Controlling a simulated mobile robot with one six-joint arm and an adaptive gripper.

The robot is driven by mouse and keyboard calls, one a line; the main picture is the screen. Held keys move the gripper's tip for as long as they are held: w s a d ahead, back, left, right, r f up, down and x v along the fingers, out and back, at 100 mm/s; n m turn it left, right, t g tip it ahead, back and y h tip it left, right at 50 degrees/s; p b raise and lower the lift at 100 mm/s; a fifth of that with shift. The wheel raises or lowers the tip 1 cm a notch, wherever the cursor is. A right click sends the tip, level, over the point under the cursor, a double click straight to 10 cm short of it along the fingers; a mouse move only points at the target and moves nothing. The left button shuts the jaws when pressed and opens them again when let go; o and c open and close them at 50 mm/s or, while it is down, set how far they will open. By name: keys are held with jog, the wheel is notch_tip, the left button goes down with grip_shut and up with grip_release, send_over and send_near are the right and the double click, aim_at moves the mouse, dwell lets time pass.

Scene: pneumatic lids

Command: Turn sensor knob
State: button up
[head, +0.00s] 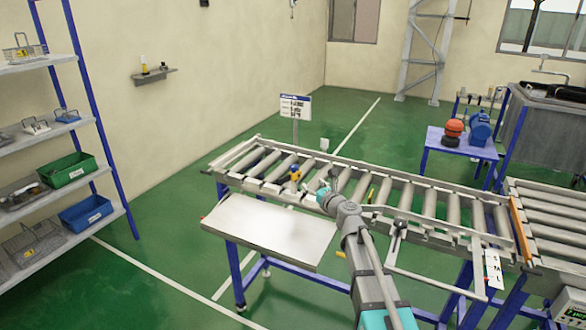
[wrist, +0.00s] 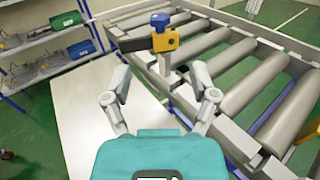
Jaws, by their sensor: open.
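The sensor with its knob (wrist: 160,20) shows in the wrist view as a yellow block with a blue knob on top and a dark part on its left. It sits on a post at the near rail of the roller conveyor. In the head view the small yellow and blue sensor (head: 295,174) is on the conveyor's near side. My gripper (wrist: 160,92) is open and empty, its two grey fingers spread apart. The sensor lies ahead of the fingertips, between them in the picture and not touched. In the head view my gripper (head: 325,190) is just right of the sensor.
The roller conveyor (head: 390,190) runs beside the sensor, with a grey side table (head: 265,225) attached in front. A sign (head: 295,106) stands behind it. Shelves with bins (head: 68,170) are at left. Green floor is free between shelves and conveyor.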

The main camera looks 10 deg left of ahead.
aim_at(296, 169)
jog(key=x, duration=1.3)
jog(key=shift+w+a, duration=0.2)
jog(key=shift+w, duration=0.05)
grip_shut()
